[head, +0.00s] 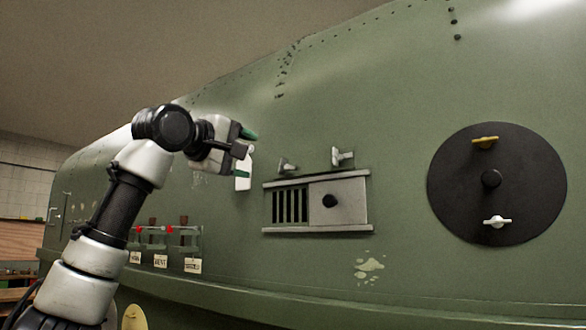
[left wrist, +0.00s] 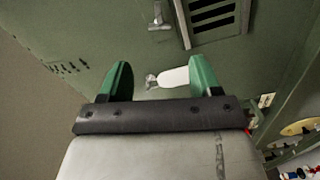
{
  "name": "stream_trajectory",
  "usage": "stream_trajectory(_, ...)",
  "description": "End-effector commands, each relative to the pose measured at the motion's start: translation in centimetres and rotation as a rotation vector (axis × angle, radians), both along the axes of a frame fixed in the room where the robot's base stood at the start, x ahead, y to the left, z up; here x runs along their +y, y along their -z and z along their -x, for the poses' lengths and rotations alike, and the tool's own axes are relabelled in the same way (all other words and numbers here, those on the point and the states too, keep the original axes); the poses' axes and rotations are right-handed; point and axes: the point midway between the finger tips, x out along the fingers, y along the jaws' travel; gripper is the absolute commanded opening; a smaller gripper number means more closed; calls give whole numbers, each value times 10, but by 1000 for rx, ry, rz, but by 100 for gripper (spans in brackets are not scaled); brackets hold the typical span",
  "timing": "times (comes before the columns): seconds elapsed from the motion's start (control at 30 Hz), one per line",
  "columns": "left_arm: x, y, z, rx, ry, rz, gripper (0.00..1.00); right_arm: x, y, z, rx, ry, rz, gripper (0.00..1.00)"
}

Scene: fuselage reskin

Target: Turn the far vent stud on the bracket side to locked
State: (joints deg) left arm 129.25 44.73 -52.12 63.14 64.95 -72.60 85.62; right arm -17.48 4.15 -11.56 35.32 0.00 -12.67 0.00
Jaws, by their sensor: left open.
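A row of metallic wing studs runs along the green fuselage above the slatted vent panel (head: 350,188). One stud (head: 286,165) is above the panel's left end, another (head: 342,157) further right. A third stud (left wrist: 151,81), with a white tag (left wrist: 174,78) beside it, appears between my fingers in the left wrist view. In the head view, my gripper hides this stud; the white tag (head: 243,172) hangs just below the fingers. My left gripper (left wrist: 160,80) is open, its green fingers to either side of the stud. Contact cannot be told. My right gripper is out of view.
A round black hatch (head: 465,185) with a yellow wing stud (head: 486,142) and a white one (head: 497,222) is at right. Brackets with red parts (head: 168,230) and labels are low at left. A green ledge (head: 300,284) runs below.

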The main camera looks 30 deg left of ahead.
Motion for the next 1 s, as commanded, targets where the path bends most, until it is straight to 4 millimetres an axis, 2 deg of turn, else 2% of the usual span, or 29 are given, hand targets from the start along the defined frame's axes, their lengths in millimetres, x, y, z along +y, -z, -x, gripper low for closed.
stream_trajectory(0.03, -1, -3, -8, 4, 0, -1, 64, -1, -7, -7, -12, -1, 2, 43)
stream_trajectory(0.17, -3, -5, -31, 5, 2, -2, 64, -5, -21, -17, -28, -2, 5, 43)
stream_trajectory(0.3, -5, -5, -59, 4, 1, -2, 64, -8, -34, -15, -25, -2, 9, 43)
stream_trajectory(0.5, -8, -4, -88, 2, 1, -4, 64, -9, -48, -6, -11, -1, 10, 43)
stream_trajectory(0.7, -9, -2, -99, -1, 2, -4, 64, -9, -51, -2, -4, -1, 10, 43)
stream_trajectory(0.93, -9, 0, -100, -1, 2, -4, 64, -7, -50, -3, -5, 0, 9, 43)
stream_trajectory(0.97, -9, 0, -100, -1, 2, -4, 62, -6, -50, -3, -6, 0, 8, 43)
stream_trajectory(1.0, -9, 0, -100, -1, 2, -4, 56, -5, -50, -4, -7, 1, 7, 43)
